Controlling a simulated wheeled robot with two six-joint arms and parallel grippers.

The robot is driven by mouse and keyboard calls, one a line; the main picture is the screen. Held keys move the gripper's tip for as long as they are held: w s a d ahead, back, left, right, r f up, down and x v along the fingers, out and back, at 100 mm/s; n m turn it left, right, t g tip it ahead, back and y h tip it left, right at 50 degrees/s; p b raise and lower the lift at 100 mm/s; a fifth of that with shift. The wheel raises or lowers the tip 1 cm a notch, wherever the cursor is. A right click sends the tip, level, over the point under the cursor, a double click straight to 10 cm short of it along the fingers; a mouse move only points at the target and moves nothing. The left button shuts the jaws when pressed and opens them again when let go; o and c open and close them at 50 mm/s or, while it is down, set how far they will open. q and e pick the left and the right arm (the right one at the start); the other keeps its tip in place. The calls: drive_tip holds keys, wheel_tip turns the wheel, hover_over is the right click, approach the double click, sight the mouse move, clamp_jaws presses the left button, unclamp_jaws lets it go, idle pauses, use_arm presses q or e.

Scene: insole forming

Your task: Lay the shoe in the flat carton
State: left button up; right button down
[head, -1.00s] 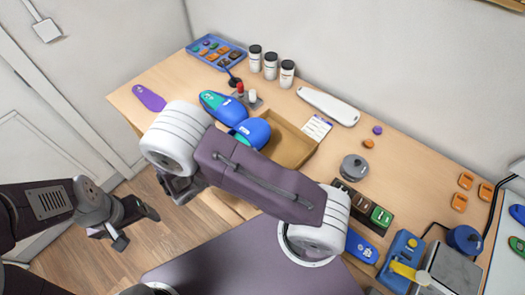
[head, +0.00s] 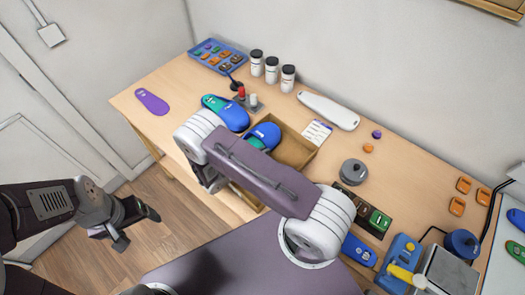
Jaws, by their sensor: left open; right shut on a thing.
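A blue shoe (head: 264,135) with a green inside is over the left part of the open brown carton (head: 298,157). I cannot tell whether it touches the carton's floor. My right arm reaches across in front of it, and my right gripper's fingers are hidden behind my forearm; the gripper is shut on this shoe. A second blue shoe (head: 232,116) with a green inside lies on the table just left of the carton. My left gripper (head: 137,228) is open and empty, over the floor left of the table.
A purple insole (head: 152,101) lies at the table's left end. A blue tray (head: 218,56) of small parts, several white jars (head: 271,70) and a long white piece (head: 329,110) line the back. A grey round weight (head: 354,171) stands right of the carton.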

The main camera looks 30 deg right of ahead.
drive_tip(key=c, duration=1.6)
unclamp_jaws()
drive_tip(key=shift+o, duration=0.2)
